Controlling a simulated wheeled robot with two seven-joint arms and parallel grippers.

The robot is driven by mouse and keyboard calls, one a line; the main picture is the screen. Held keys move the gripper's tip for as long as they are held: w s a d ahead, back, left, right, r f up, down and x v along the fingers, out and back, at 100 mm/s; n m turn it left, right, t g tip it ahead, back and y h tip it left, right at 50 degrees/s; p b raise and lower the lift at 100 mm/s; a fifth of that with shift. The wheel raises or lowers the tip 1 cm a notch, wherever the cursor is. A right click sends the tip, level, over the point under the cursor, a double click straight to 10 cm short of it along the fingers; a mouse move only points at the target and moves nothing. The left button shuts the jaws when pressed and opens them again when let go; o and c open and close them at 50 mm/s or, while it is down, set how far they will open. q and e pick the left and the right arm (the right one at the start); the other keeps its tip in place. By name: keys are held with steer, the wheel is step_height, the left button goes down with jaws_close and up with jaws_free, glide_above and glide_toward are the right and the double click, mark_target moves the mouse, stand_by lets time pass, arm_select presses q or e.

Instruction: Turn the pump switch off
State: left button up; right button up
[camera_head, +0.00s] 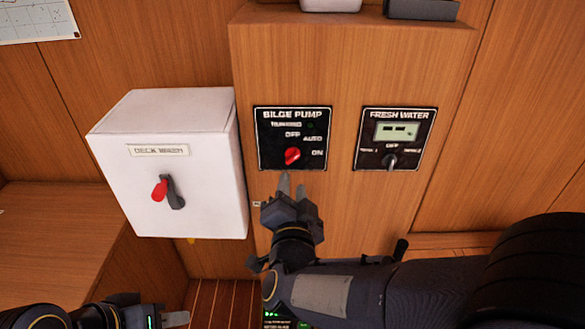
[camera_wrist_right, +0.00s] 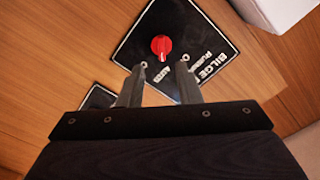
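The black BILGE PUMP panel (camera_head: 267,140) is on the wooden cabinet front, with labels RUNNING, OFF, AUTO and ON. Its red knob (camera_head: 292,155) sits low on the panel; I cannot surely tell which label it points to. My right gripper (camera_head: 292,184) is just below the panel, fingers pointing up towards the knob. In the right wrist view, the red knob (camera_wrist_right: 161,47) lies just beyond the gap between the open, empty fingertips (camera_wrist_right: 162,67), apart from them. My left gripper (camera_head: 176,319) is at the bottom left edge, away from the panel; its opening is unclear.
A FRESH WATER panel (camera_head: 425,130) with a small display and a dark knob is to the right. Bare wood separates the two panels.

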mark_target(292, 160)
steer(key=w, duration=0.7)
steer(key=shift+w, duration=0.3)
steer(key=shift+c, duration=0.3)
jaws_close()
